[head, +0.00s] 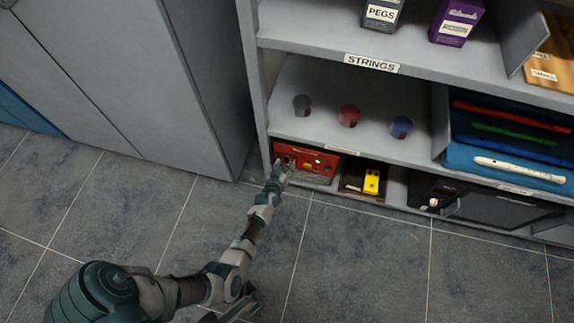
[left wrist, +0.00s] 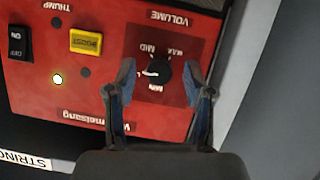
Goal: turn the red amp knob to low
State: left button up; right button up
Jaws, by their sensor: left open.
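The red amp (head: 305,160) sits in the bottom left compartment of the shelf unit. In the left wrist view its red panel (left wrist: 60,100) appears upside down. The black volume knob (left wrist: 158,74) has a white mark on its left side in the picture, between the MID and MIN labels. My left gripper (head: 282,168) is at the amp's front left. In the left wrist view the open left gripper (left wrist: 159,82) has one finger on each side of the knob, with visible gaps. Whether the fingertips reach the knob's depth is unclear. My right gripper is not in view.
The panel also has a yellow boost button (left wrist: 86,42), a black on/off switch (left wrist: 19,43) and a lit lamp (left wrist: 57,79). A yellow pedal (head: 371,181) sits in the compartment to the right. The shelf board (head: 330,135) is close above the amp. The tiled floor (head: 370,260) is clear.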

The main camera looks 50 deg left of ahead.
pick_arm(q)
jog(key=c, duration=0.3)
grip_shut()
jog(key=shift+s+a, duration=0.1)
jog(key=shift+n+t+h, duration=0.4)
jog(key=shift+n+h, duration=0.1)
jog(key=shift+n, duration=0.2)
jog(key=shift+o, duration=1.5)
grip_release()
